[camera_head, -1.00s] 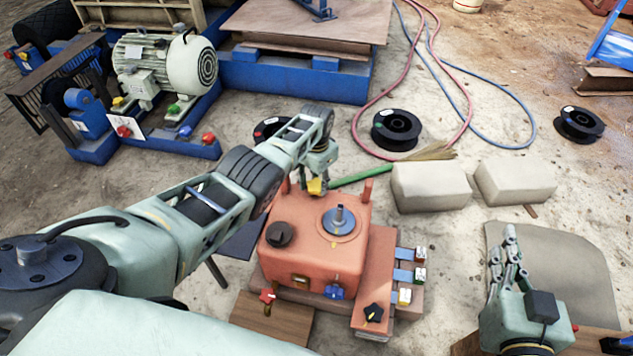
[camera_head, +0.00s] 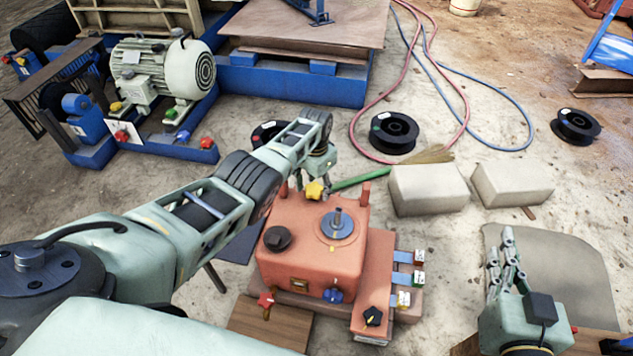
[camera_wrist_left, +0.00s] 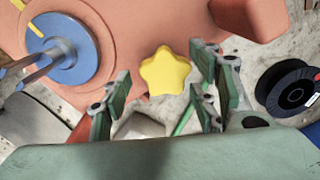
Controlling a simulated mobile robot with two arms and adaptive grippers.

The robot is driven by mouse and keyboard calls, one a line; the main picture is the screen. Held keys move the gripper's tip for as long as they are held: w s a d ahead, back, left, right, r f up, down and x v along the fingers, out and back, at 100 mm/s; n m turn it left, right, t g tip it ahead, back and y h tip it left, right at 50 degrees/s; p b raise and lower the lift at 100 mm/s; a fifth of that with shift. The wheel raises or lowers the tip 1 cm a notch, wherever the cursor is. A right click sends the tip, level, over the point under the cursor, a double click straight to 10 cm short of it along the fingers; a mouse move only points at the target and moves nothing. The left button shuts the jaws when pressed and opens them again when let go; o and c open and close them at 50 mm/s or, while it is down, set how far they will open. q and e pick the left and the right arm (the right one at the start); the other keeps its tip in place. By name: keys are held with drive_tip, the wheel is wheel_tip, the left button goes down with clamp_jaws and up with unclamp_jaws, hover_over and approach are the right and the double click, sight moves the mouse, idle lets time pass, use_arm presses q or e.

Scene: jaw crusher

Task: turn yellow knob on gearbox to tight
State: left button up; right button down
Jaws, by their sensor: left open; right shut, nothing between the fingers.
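The gearbox (camera_head: 305,262) is an orange-red box on a base at the centre of the head view. The yellow knob (camera_head: 315,190) is star-shaped and sits at its far edge, just below my left gripper (camera_head: 325,184). In the left wrist view the yellow knob (camera_wrist_left: 166,73) lies ahead of and between the spread fingers of my left gripper (camera_wrist_left: 160,105), which is open. I cannot tell whether a finger touches it. My right gripper (camera_head: 505,262) is shut and empty, over the grey mat at the right of the head view.
A black knob (camera_head: 277,239), a blue shaft disc (camera_head: 338,225), a red knob (camera_head: 266,302) and a blue knob (camera_head: 333,296) are on the gearbox. Two pale blocks (camera_head: 430,189) and black spools (camera_head: 394,132) lie beyond it. Open floor lies further right.

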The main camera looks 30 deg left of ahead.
sight(316, 189)
use_arm(q)
drive_tip(key=shift+r, duration=0.1)
wheel_tip(316, 189, up, 12)
idle(0.5)
drive_tip(key=shift+o, duration=0.2)
